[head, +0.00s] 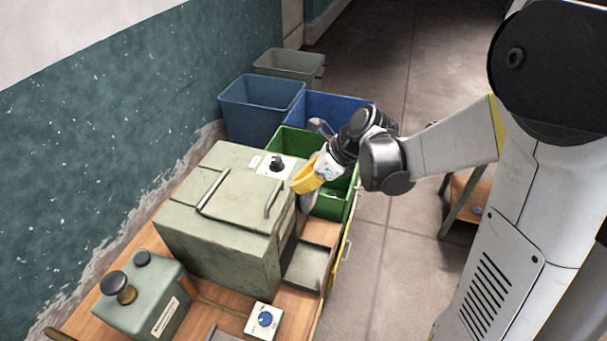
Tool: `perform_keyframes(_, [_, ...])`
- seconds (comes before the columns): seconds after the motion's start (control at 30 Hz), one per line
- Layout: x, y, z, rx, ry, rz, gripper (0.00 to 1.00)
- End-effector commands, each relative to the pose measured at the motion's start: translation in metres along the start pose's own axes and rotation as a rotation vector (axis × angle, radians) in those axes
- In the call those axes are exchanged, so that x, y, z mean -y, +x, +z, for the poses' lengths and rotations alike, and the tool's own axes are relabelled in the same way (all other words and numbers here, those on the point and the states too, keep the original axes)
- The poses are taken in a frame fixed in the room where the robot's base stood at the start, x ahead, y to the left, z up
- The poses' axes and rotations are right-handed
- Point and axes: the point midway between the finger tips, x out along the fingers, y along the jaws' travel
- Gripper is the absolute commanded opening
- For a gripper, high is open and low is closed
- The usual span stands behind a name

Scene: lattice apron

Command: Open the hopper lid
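The hopper appears to be the pale green metal box (215,255) on the wooden bench. Its lid (238,200) lies flat and looks closed. A bar handle (273,198) stands near the lid's right edge, and a longer bar (213,190) crosses the top farther left. My gripper (309,180) is just right of the box's far right corner, over the near side of the green bin. It appears apart from the handle. Its yellow part and dark grey pieces show, but its fingertips are not clear, and I see nothing held.
A black knob on a white plate (276,166) sits on the box top. A green bin (333,203) and blue bins (262,108) stand beyond. A small control box (143,297) and a blue-knob switch (265,319) are in front. The floor at right is partly clear.

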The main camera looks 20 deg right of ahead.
Motion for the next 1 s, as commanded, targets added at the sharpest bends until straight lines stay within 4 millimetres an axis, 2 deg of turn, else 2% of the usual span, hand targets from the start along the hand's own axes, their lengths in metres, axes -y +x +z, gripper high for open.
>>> perform_keyframes(0.1, [0.0,0.022,0.0,0.0,-0.003,0.0,0.0])
perform_keyframes(0.33, [0.0,0.046,0.0,0.0,-0.002,0.0,0.0])
perform_keyframes(0.77, [0.0,0.049,0.0,-0.001,-0.002,-0.001,0.0])
perform_keyframes(1.0, [-0.001,0.042,0.008,-0.04,-0.004,0.0,0.0])
